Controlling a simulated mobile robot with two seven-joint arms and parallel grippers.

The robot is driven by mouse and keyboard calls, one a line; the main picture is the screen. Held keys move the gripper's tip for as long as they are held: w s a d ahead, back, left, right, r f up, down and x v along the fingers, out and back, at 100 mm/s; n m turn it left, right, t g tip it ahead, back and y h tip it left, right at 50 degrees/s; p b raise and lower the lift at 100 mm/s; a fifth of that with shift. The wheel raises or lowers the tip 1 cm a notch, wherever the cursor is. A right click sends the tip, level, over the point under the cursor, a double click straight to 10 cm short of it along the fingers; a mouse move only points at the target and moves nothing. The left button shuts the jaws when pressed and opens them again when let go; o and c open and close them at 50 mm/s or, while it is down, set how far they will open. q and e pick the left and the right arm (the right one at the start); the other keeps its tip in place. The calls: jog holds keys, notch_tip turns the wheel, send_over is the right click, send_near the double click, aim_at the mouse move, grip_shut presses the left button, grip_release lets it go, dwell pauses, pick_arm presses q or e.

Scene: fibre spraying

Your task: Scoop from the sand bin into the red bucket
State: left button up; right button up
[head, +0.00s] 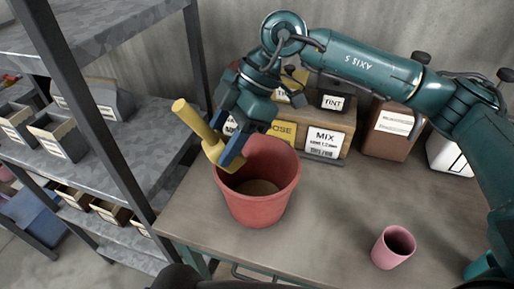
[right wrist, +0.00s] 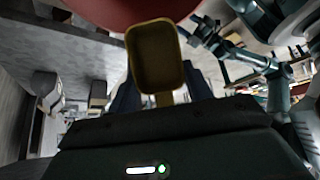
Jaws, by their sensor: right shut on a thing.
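The red bucket (head: 257,200) stands on the workbench in the head view, with a tan layer of material (head: 258,187) at its bottom. My right gripper (head: 226,150) is at the bucket's upper left rim, shut on a yellow scoop (head: 198,127). The scoop is tilted, its handle end pointing up and left and its lower end by the rim. In the right wrist view the scoop's bowl (right wrist: 158,58) faces the camera and looks empty; the red bucket (right wrist: 125,10) is at the top edge. My left gripper is not in view. I cannot clearly identify a sand bin.
Labelled boxes, one marked MIX (head: 323,141), stand behind the bucket. A brown container (head: 390,132) is at the back right. A pink cup (head: 392,247) stands at the front right. Metal shelves (head: 75,160) with bins are on the left.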

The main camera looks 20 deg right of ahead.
jog(key=shift+s+a+r+h+p, duration=0.1)
jog(key=shift+a+r+h+p, duration=0.35)
jog(key=shift+r, duration=0.1)
jog(key=shift+s+a+f+t+h, duration=0.15)
jog(key=shift+a+f+h, duration=0.15)
jog(key=shift+f+h, duration=0.25)
jog(key=shift+a+f+t+h, duration=0.15)
jog(key=shift+a+f+h, duration=0.15)
jog(key=shift+h, duration=0.3)
jog(key=shift+a+f+h, duration=0.1)
jog(key=shift+a+h, duration=0.2)
jog(key=shift+h, duration=0.2)
pick_arm(q)
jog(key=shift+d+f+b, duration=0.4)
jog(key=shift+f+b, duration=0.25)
jog(key=shift+b, duration=1.85)
pick_arm(e)
jog(key=s+a+f+t+h, duration=0.1)
jog(key=a+f+h, duration=0.4)
jog(key=a+h, duration=0.2)
jog(key=shift+s+f+t, duration=0.3)
jog(key=shift+f, duration=0.05)
